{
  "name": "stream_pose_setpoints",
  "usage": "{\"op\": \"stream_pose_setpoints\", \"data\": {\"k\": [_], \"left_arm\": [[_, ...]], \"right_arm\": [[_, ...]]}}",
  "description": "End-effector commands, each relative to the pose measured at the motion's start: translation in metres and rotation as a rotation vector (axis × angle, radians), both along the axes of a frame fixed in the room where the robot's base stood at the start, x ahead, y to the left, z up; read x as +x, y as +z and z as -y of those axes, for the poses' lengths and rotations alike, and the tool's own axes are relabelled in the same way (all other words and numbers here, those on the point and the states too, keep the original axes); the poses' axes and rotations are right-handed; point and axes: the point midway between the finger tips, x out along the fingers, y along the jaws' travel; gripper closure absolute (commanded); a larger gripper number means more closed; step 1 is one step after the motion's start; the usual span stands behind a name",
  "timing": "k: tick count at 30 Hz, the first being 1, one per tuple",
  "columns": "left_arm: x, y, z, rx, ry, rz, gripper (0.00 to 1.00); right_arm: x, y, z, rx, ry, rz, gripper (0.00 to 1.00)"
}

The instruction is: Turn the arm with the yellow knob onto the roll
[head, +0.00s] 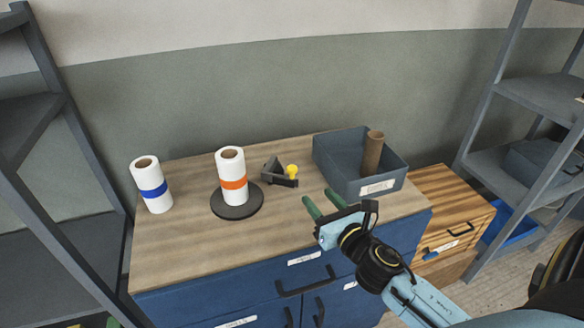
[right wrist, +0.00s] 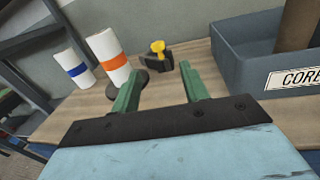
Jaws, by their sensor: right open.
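The yellow knob (head: 292,170) sits on a small dark arm (head: 284,181) beside a dark grey bracket (head: 271,168) on the bench top. The knob also shows in the right wrist view (right wrist: 158,47), beyond my fingers. The roll with the orange band (head: 232,172) stands upright on a round dark base (head: 237,203), left of the arm. The arm is apart from this roll. Another white roll with a blue band (head: 151,184) stands further left. My right gripper (head: 324,199) is open and empty, in front and to the right of the knob. My left gripper is out of view.
A grey-blue bin (head: 335,172) with a label holds a brown cardboard core (head: 372,152), close to the right of my gripper. The wooden bench top (head: 185,245) is clear at the front left. Grey shelves (head: 35,135) stand at both sides.

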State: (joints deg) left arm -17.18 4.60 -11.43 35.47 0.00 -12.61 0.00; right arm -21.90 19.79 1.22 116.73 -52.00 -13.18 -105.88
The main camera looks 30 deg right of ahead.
Motion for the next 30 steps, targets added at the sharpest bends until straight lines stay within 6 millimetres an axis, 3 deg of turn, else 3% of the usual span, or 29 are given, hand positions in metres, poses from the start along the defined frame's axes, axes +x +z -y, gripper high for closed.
{"op": "stream_pose_setpoints", "data": {"k": [8,21,30], "left_arm": [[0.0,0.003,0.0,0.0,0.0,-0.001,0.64],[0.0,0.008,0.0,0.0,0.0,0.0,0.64],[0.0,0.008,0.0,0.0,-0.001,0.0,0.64]], "right_arm": [[0.023,0.003,-0.001,-0.07,0.023,0.009,0.55],[0.102,0.003,0.005,-0.065,0.02,0.008,0.55],[0.132,0.002,0.006,-0.065,0.021,0.006,0.55]]}}
